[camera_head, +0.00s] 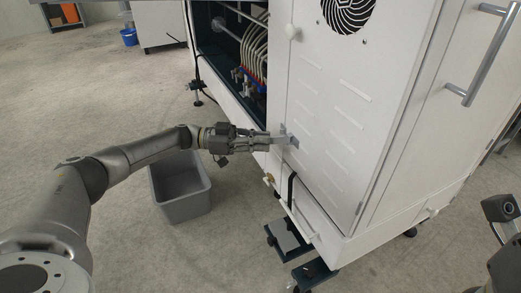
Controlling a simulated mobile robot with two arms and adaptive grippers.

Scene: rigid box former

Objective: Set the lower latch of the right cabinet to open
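The white cabinet (330,110) stands at the right of the head view, with a slatted door and a round fan grille. A small grey metal latch (291,141) sits on the door's left edge, low down. My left gripper (268,141) reaches in from the left, with its fingertips at the latch. Whether they touch it, and how far apart the fingers are, is too small to tell. The latch's exact position is partly hidden by the fingers. My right arm shows only in part at the lower right edge (505,235); its fingertips are not clearly visible.
A grey open bin (181,190) stands on the floor below my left forearm. An open bay with hoses (250,50) lies left of the door. A long handle (480,60) sticks out at the upper right. Dark cabinet feet (290,240) stand below.

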